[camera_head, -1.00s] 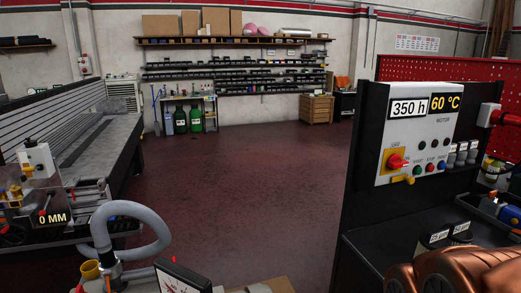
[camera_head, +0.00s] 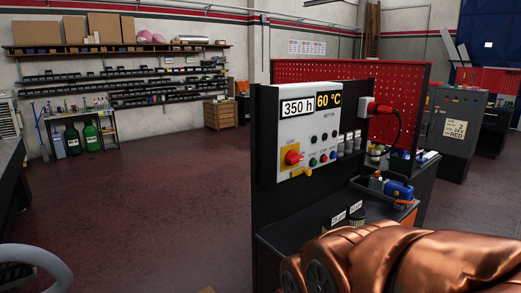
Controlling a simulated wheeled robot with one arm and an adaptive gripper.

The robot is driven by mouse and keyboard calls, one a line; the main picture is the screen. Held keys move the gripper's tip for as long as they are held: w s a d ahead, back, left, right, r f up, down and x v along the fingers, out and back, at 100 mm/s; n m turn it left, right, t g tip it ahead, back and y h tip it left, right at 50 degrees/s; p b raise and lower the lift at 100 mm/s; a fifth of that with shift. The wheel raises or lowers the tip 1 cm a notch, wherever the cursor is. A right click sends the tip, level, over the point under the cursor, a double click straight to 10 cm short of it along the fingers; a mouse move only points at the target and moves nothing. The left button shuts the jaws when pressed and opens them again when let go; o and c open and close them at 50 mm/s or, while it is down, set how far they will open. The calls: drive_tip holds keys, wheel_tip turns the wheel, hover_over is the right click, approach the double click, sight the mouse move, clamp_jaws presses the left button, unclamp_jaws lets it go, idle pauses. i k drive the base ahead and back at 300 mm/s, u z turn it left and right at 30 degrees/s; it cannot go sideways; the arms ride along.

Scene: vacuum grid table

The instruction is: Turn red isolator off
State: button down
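The red isolator knob (camera_head: 293,157) sits on a yellow plate at the left of a grey control panel (camera_head: 312,127). The panel is fixed to the upright black back of a workbench and carries "350 h" and "60 °C" displays. A small yellow tab shows just below and right of the knob's plate. The knob's exact setting is too small to read. A copper-coloured arm part of mine fills the lower right, in front of the bench. My gripper's fingers are not in view.
The black bench (camera_head: 279,239) holds small labelled jars and a tray with a blue and orange tool (camera_head: 397,189). A red perforated board (camera_head: 393,95) and a grey cabinet (camera_head: 450,133) stand behind it. Open red floor (camera_head: 150,215) lies to the left.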

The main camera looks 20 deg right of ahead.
sight(291, 157)
drive_tip(key=z, duration=0.05)
drive_tip(key=k, duration=0.6)
drive_tip(key=z, duration=0.45)
drive_tip(key=i, duration=1.05)
drive_tip(key=u, duration=0.6)
